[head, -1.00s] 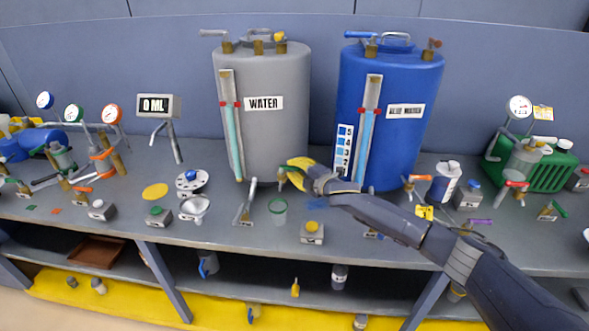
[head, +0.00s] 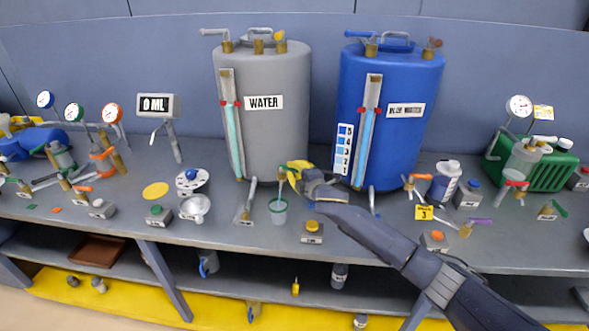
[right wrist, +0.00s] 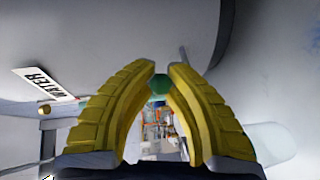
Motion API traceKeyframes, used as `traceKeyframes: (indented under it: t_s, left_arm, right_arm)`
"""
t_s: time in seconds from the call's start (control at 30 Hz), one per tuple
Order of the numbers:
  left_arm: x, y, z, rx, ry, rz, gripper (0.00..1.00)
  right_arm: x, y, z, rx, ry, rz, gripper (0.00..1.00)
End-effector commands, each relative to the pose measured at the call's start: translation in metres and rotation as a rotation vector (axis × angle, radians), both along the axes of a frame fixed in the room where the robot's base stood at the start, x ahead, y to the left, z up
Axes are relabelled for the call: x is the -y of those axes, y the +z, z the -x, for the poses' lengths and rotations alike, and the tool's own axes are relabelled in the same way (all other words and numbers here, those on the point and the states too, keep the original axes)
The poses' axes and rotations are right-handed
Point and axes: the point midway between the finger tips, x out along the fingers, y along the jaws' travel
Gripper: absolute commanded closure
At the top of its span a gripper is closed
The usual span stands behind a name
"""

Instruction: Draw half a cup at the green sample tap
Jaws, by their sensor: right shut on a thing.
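The green sample tap is at the foot of the grey WATER tank (head: 262,130). Its green handle (right wrist: 160,86) shows between my fingertips in the right wrist view. My right gripper (head: 287,175) has yellow fingers shut on this handle, and they hide most of the tap in the head view. A clear cup (head: 278,213) stands upright on the bench just below the tap, with pale bluish liquid in it; the exact level is hard to tell. My left gripper is not in view.
A blue tank (head: 400,130) stands right of the grey one.

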Motion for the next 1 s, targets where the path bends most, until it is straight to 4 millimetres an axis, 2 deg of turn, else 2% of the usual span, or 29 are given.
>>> traceKeyframes:
  t_s: [0.37, 0.4, 0.6, 0.87, 1.0]
  left_arm:
    - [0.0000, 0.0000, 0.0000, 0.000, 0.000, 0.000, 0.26]
    - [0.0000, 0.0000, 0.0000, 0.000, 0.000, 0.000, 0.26]
    - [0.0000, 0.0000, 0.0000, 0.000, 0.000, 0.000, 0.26]
    - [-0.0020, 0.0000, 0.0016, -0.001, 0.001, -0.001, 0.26]
    - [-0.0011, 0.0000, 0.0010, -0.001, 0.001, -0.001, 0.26]
  right_arm:
    - [0.0008, 0.0015, 0.0000, 0.002, -0.015, 0.000, 1.00]
    - [0.0008, 0.0015, 0.0000, 0.002, -0.016, -0.001, 0.83]
    - [0.0007, 0.0008, 0.0003, 0.001, -0.014, 0.000, 0.61]
    - [0.0008, 0.0003, 0.0011, 0.000, -0.014, 0.000, 0.61]
    - [0.0033, 0.0009, 0.0078, 0.000, -0.013, -0.001, 0.61]
